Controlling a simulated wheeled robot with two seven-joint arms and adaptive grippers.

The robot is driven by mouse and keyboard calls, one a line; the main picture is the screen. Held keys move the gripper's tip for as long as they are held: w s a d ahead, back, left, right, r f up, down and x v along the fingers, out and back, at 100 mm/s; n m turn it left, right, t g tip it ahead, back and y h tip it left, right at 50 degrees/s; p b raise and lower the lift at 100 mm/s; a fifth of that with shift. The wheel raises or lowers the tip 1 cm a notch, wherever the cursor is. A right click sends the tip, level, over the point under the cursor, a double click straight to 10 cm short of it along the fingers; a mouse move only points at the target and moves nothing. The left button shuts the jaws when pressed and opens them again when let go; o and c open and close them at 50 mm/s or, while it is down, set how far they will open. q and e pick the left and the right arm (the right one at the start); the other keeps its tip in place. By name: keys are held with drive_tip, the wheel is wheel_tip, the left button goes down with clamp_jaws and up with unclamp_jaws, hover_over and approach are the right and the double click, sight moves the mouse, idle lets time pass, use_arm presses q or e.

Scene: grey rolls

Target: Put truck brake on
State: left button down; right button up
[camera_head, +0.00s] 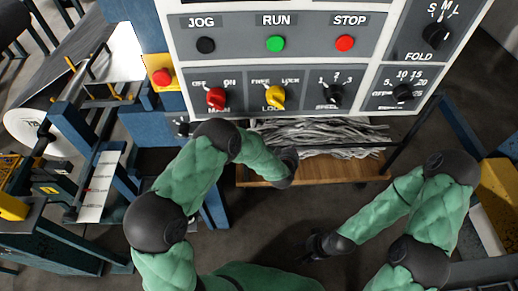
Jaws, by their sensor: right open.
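A truck with a wooden deck (330,172) stands below the control panel, loaded with grey paper strips (335,135). I cannot make out its brake. My left arm reaches across the left part of the truck. Its dark wrist end is over the deck's front edge, and its fingers cannot be made out. My right gripper (318,246) is open and empty. It is low over the dark floor, in front of the truck and apart from it.
The grey control panel (365,60) with buttons and knobs overhangs the truck's back. A yellow box with a red button (162,77) is at its left. Blue machine frames and a white roll (25,130) fill the left. Dark floor is free in front of the truck.

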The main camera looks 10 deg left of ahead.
use_arm(q)
drive_tip(key=shift+w+d+f, duration=0.15)
drive_tip(key=shift+d+f, duration=0.3)
drive_tip(key=shift+f, duration=0.05)
use_arm(e)
drive_tip(key=shift+f, duration=0.3)
